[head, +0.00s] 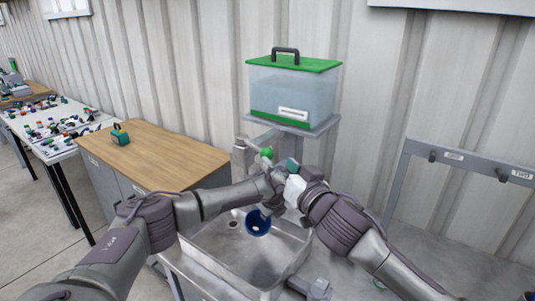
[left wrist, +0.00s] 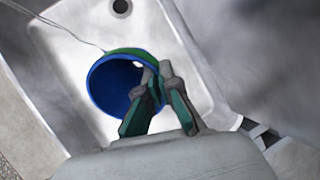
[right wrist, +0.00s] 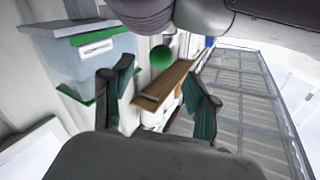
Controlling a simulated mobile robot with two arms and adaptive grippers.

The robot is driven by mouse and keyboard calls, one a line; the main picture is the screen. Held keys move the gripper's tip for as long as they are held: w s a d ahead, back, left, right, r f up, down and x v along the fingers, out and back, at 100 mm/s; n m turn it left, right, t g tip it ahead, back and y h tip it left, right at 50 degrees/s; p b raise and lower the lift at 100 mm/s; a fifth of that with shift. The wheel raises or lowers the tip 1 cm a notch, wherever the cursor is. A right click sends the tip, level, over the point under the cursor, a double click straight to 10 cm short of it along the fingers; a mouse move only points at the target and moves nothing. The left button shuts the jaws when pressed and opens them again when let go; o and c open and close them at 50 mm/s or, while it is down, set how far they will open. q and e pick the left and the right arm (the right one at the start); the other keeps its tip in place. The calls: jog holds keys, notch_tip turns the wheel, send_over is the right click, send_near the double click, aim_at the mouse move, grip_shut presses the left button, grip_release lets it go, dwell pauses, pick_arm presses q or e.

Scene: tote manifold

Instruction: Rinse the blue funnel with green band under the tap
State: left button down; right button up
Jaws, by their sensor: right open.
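The blue funnel (head: 258,222) is over the sink, its wide mouth facing up toward the head camera. In the left wrist view the funnel (left wrist: 108,88) shows a green band (left wrist: 140,53) at its far side. My left gripper (left wrist: 152,88) is closed on the funnel's near rim; in the head view its fingers are mostly hidden. The tap's green round knob (head: 267,153) is under the tank, and shows in the right wrist view (right wrist: 162,57) ahead of my right gripper. My right gripper (right wrist: 160,98) is open and empty, its fingers apart; its teal finger shows in the head view.
The metal sink (head: 285,277) is below both arms, with a drain hole (left wrist: 121,7). A green-lidded water tank (head: 290,92) stands on a shelf (head: 322,127). A wooden-topped cabinet (head: 165,157) is at left. A grey hook rack (head: 450,157) is at right.

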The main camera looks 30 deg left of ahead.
aim_at(271, 157)
jog(key=x, duration=0.6)
jog(key=shift+w+a, duration=0.1)
jog(key=shift+a, duration=0.2)
grip_shut()
